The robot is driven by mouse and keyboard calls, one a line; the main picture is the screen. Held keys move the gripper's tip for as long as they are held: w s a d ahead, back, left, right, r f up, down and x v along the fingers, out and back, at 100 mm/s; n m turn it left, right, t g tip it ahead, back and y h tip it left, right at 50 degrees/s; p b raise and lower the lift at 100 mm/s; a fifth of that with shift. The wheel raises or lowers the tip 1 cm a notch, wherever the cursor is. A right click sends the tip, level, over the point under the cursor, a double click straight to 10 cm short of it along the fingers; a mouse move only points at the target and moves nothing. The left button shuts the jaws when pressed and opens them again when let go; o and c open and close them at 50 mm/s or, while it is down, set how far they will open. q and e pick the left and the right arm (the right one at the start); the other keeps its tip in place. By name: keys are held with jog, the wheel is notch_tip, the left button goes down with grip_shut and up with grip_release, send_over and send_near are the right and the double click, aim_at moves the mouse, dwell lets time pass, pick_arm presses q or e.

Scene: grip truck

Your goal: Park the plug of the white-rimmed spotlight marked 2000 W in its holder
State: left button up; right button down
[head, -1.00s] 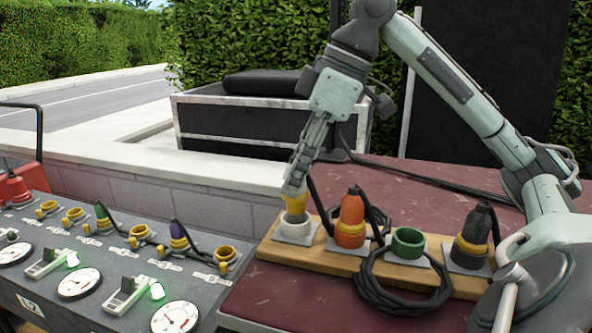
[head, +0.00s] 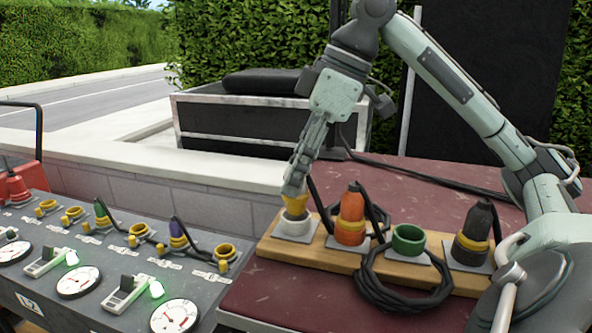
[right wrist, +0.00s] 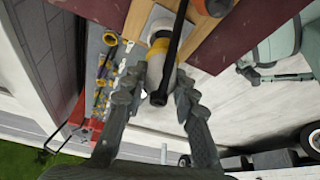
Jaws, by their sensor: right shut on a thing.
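My right gripper (head: 293,188) is shut on a plug with a yellow band (head: 294,204). The plug is upright, with its lower end down in the white ring holder (head: 296,224) at the left end of the wooden board. How deep it sits cannot be told. In the right wrist view the fingers (right wrist: 157,95) are on both sides of the pale and yellow plug (right wrist: 157,52), and its black cable crosses in front. The spotlight and its 2000 W mark are not in view. My left gripper is not in view.
On the board (head: 345,258), an orange plug (head: 351,216) and a dark plug (head: 475,226) stand in holders. The green holder (head: 408,240) between them is empty. A coiled black cable (head: 365,280) lies in front. A panel of gauges and sockets (head: 110,262) is at left.

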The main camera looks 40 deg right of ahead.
jog(key=shift+f+b, duration=1.35)
jog(key=shift+f, duration=0.1)
jog(key=c, duration=1.1)
grip_release()
jog(key=shift+o, duration=1.4)
jog(key=shift+r, duration=0.2)
jog(key=shift+r+p, duration=2.4)
jog(key=shift+p, duration=0.15)
